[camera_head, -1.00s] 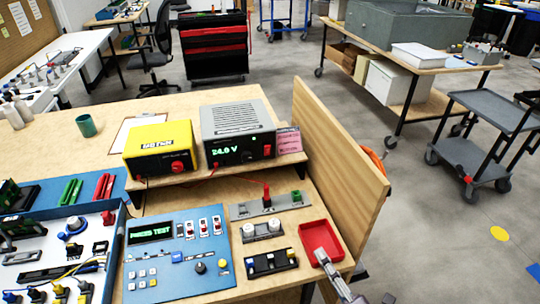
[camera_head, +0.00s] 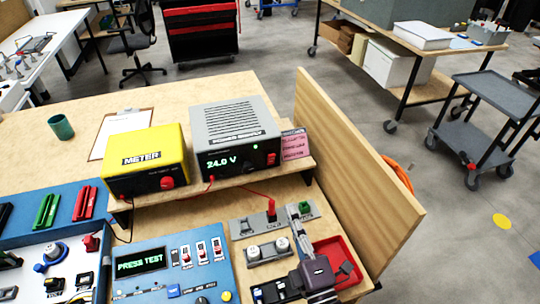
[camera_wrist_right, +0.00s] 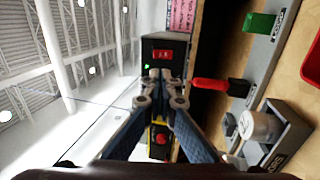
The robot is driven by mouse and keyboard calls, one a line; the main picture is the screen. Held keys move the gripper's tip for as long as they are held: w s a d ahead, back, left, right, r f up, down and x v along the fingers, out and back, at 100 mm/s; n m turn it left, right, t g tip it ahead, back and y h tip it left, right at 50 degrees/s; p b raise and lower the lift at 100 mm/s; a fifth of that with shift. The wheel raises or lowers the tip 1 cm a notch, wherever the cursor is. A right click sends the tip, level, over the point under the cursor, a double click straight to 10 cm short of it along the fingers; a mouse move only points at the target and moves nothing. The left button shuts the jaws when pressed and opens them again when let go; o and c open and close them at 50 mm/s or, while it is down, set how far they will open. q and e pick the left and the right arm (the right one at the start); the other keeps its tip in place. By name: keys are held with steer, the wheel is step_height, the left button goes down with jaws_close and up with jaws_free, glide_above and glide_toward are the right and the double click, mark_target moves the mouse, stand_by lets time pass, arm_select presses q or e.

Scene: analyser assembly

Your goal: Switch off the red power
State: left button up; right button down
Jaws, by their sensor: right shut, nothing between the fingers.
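The grey power supply (camera_head: 235,125) stands on the raised wooden shelf, with a lit green "24.0 V" readout. A small red switch (camera_head: 271,159) is on the right of its dark front. In the right wrist view the red rocker switch (camera_wrist_right: 163,54) shows on the dark panel, beside a lit green lamp (camera_wrist_right: 147,67). My right gripper (camera_head: 294,209) is shut and empty, above the bench and below the switch, apart from it. Its fingertips (camera_wrist_right: 160,90) point toward the panel in the wrist view. My left gripper is not in view.
A yellow meter (camera_head: 146,157) stands left of the supply. A red plug (camera_head: 271,212) and a green block (camera_head: 305,208) stand close to my right gripper. A red tray (camera_head: 345,255) lies partly under it. A wooden side panel (camera_head: 350,160) bounds the right.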

steer(key=p, duration=0.2)
glide_toward(272, 157)
steer(key=w, duration=0.1)
steer(key=x, duration=0.5)
steer(key=shift+s+a+p, duration=0.1)
steer(key=shift+p, duration=0.2)
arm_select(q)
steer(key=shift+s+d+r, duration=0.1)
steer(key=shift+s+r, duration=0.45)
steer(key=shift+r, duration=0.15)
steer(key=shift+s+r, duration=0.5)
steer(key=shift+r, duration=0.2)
arm_select(e)
steer(key=shift+w+a, duration=0.2)
steer(key=shift+w, duration=0.5)
